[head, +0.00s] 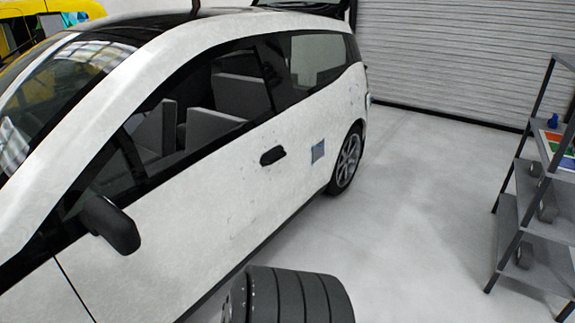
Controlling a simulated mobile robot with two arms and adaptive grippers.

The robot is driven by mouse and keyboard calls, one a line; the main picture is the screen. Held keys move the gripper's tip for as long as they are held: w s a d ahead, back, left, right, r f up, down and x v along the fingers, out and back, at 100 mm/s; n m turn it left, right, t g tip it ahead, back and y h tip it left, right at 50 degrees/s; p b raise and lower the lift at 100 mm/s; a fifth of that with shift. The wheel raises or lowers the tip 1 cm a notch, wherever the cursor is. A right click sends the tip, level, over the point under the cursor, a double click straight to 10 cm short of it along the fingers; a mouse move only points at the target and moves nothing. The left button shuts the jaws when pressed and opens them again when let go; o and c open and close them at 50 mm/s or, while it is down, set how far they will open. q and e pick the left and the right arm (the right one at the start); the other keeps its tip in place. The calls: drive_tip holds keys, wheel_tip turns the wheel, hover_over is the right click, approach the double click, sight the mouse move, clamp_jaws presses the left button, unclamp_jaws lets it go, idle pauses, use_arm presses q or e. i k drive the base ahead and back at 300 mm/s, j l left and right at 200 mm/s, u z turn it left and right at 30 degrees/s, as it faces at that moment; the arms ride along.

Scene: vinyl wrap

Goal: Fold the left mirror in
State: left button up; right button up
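A white car (222,185) fills the left and middle of the head view, its side turned toward me. Its black side mirror (111,225) sticks out from the door at the lower left, below the front window corner. The mirror stands away from the car body. Neither gripper shows in this view. A dark, ribbed, rounded object (295,297) at the bottom middle may be a tire or a part of my own body; I cannot tell which.
A grey shelf rack (520,205) with several items stands at the right. A closed roller door (450,60) is at the back. The pale floor (415,215) between car and rack is clear. A yellow vehicle (22,30) shows at the upper left.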

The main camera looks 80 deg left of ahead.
sight(120, 231)
drive_tip(key=k+u, duration=0.2)
drive_tip(key=u, duration=3.45)
drive_tip(key=i+l+z, duration=0.15)
drive_tip(key=l, duration=0.15)
